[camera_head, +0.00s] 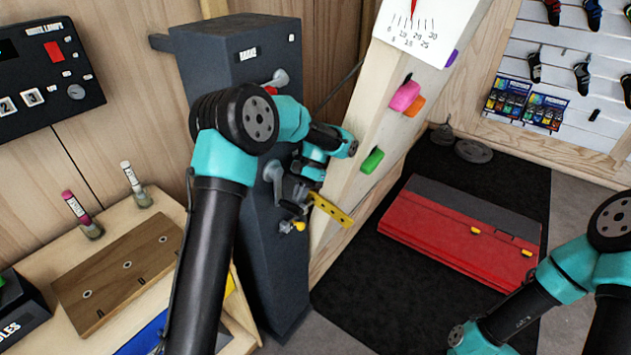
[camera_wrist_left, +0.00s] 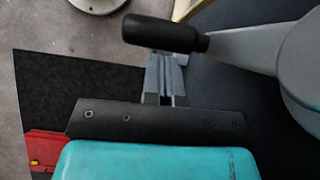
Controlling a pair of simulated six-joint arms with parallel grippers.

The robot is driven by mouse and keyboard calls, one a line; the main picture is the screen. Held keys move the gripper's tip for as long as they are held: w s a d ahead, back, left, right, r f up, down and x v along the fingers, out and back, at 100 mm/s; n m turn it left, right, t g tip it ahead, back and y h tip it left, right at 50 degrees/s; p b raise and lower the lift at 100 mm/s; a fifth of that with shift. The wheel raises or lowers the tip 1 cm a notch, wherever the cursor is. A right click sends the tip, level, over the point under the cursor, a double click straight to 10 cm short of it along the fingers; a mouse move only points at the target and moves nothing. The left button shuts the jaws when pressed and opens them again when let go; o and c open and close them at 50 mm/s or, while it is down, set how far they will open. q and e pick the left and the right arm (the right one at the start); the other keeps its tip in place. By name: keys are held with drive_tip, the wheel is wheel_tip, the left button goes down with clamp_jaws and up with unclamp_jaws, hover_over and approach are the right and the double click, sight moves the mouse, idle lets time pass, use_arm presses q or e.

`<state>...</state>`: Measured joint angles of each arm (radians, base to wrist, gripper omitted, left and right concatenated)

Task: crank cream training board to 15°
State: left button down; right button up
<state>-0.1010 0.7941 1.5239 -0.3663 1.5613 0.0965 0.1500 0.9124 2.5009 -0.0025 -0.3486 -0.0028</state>
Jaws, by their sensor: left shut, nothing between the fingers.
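The cream training board (camera_head: 352,165) leans at a tilt and carries coloured holds. A crank hub (camera_head: 272,172) sits on the dark grey post (camera_head: 232,60). In the left wrist view, the grey crank arm (camera_wrist_left: 245,46) runs from the hub to a black handle (camera_wrist_left: 160,34). My left gripper (camera_wrist_left: 166,62) is shut and empty, its fingertips right by the handle; I cannot tell whether they touch. My right gripper is outside the frame.
A yellow perforated bar (camera_head: 332,210) sticks out beside the board's lower part. A red and grey folded pad (camera_head: 455,235) lies on the black mat (camera_head: 360,285). A side table with a wooden block (camera_head: 120,270) stands left. My right arm is at the lower right.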

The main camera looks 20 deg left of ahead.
use_arm(q)
drive_tip(key=shift+r, duration=0.15)
drive_tip(key=r, duration=0.3)
drive_tip(key=shift+s+d+r, duration=0.1)
drive_tip(key=shift+s+r, duration=0.15)
drive_tip(key=shift+s, duration=0.1)
drive_tip(key=s+d, duration=0.3)
drive_tip(key=s, duration=0.4)
drive_tip(key=s+d+r, duration=0.1)
drive_tip(key=s+d, duration=0.2)
drive_tip(key=s, duration=0.4)
drive_tip(key=shift+r, duration=0.15)
drive_tip(key=shift+d, duration=0.1)
drive_tip(key=s+a+f+n+t+h, duration=0.1)
drive_tip(key=s+f+n+t+h, duration=0.1)
drive_tip(key=f, duration=1.3)
drive_tip(key=s+a+f+n+t+h, duration=0.1)
drive_tip(key=s+f+t, duration=0.5)
drive_tip(key=f, duration=1)
drive_tip(key=s+n+h, duration=0.1)
drive_tip(key=h, duration=0.1)
drive_tip(key=shift+s+f+n+h, duration=0.3)
drive_tip(key=shift+s+n+h, duration=0.05)
drive_tip(key=shift+n+h, duration=0.05)
drive_tip(key=shift+w, duration=0.1)
idle(0.3)
